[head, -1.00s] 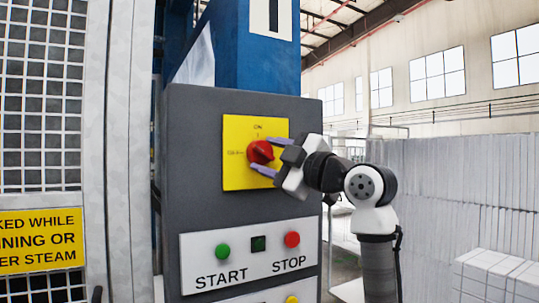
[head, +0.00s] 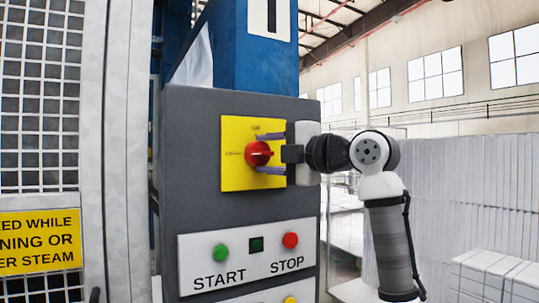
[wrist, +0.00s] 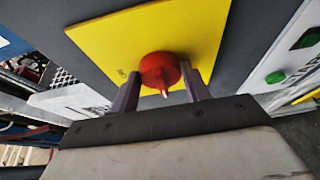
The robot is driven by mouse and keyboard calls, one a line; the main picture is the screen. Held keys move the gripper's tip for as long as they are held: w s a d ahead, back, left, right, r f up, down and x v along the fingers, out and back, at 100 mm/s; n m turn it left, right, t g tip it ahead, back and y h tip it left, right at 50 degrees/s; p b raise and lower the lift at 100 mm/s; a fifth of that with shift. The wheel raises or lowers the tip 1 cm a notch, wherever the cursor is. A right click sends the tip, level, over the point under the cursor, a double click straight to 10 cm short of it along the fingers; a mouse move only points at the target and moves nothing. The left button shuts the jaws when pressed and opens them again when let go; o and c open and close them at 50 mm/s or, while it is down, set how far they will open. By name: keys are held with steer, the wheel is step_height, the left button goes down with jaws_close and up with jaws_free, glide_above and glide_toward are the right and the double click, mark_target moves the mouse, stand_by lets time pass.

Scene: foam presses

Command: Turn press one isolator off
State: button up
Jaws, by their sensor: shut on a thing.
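The isolator is a red rotary knob (head: 259,153) on a yellow plate (head: 235,178) on the grey press cabinet. An ON label (head: 256,128) sits above the knob, and another small label (head: 234,153) is left of it, too small to read surely. The knob's grip bar lies about level, along the line to the left label. My gripper (head: 271,153) reaches in from the right and is shut on the knob, one finger above and one below. In the wrist view the red knob (wrist: 160,72) sits between the two purple-grey fingers (wrist: 159,92).
Below the plate is a white panel (head: 248,268) with a green START button (head: 221,251) and a red STOP button (head: 290,240). A mesh guard (head: 40,100) with a yellow warning sign (head: 40,239) stands left. Stacked white blocks (head: 490,275) are at right.

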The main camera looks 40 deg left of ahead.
stand_by(0.3)
steer(key=o, duration=1)
steer(key=d+b, duration=0.4)
steer(key=d, duration=0.9)
steer(key=shift+d, duration=0.4)
